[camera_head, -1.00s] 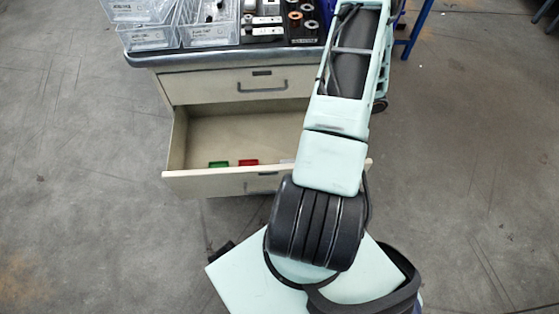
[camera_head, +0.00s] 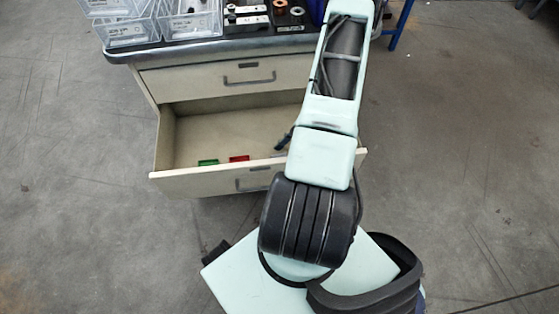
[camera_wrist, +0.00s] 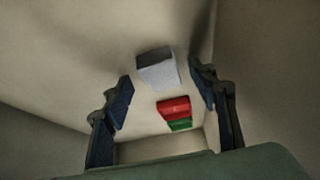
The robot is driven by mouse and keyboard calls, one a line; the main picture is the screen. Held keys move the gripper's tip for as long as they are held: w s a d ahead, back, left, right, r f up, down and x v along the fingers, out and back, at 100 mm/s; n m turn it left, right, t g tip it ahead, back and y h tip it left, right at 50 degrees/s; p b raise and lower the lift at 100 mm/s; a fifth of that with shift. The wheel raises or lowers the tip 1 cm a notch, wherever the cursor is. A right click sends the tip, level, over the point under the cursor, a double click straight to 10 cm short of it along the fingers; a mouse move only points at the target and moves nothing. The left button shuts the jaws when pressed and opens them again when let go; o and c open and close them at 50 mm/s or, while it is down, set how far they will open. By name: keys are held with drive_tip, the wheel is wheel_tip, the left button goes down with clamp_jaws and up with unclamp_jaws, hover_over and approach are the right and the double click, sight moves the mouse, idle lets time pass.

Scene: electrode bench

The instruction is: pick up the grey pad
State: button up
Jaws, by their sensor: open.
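The grey pad (camera_wrist: 159,70) lies on the drawer floor in the wrist view, a pale block with a darker side. My gripper (camera_wrist: 161,76) is open, with one dark finger on each side of the pad in the picture. The fingers look apart from the pad, and nothing is between them in a grip. In the head view my arm covers most of the pad's area, and a dark part of my gripper (camera_head: 284,141) shows over the drawer.
The open drawer (camera_head: 225,183) has walls close around. A red block (camera_wrist: 173,108) and a green block (camera_wrist: 180,125) lie beside the pad. Clear bins (camera_head: 190,24) and small parts stand on the bench top (camera_head: 200,48) above.

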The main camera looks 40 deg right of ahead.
drive_tip(key=shift+f, duration=0.1)
drive_tip(key=c, duration=0.9)
drive_tip(key=shift+c, duration=0.2)
wheel_tip(320, 180, up, 10)
drive_tip(key=p, duration=0.3)
drive_tip(key=shift+p, duration=0.3)
